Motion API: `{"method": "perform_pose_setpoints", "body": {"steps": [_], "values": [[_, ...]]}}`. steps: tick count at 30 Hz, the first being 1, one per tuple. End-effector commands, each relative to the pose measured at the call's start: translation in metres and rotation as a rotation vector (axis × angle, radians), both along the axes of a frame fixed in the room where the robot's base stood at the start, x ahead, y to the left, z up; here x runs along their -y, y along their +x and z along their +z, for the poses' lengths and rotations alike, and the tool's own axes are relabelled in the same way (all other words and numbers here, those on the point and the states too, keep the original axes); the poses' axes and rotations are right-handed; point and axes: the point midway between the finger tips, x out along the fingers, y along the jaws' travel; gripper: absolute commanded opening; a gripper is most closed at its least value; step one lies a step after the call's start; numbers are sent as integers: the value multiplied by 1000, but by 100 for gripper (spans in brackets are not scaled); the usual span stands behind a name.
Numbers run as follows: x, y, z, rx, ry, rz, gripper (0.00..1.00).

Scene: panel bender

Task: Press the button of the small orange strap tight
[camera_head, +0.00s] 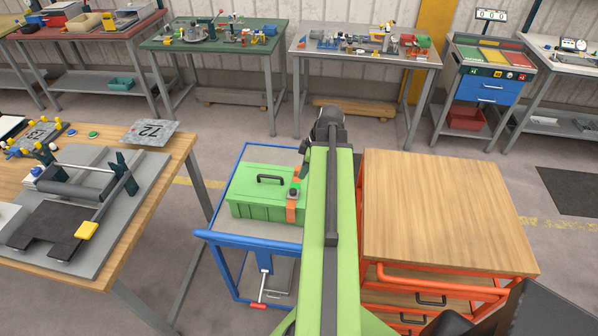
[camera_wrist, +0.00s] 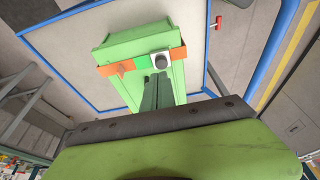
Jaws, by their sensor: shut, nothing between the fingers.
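A green toolbox (camera_head: 255,208) with a black handle (camera_head: 271,179) sits on the blue-framed trolley (camera_head: 250,236). An orange strap (camera_head: 291,210) runs around its right end, with a small buckle and button (camera_head: 294,190) on top. In the wrist view the strap (camera_wrist: 118,68) crosses the toolbox (camera_wrist: 125,50), and the buckle's pale body shows beside a dark round button (camera_wrist: 161,62). My gripper (camera_head: 303,172) is dark, shut and empty, pointing down just above the buckle. Whether it touches the button I cannot tell. My arm hides part of the trolley's right side.
An orange cabinet with a wooden top (camera_head: 445,205) stands close on the right of my arm. A wooden workbench (camera_head: 150,150) with a clamp fixture (camera_head: 75,190) stands on the left. Other benches line the back wall, with open floor before them.

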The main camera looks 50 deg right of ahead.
Motion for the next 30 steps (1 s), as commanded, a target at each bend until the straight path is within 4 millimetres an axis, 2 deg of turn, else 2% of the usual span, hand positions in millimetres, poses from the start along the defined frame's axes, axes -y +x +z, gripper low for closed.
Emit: {"method": "perform_pose_setpoints", "body": {"steps": [1, 6, 30], "values": [[2, -3, 24, 0, 1, -2, 0], [7, -11, 48, 0, 0, 0, 0], [8, -12, 49, 0, 0, 2, 0]]}}
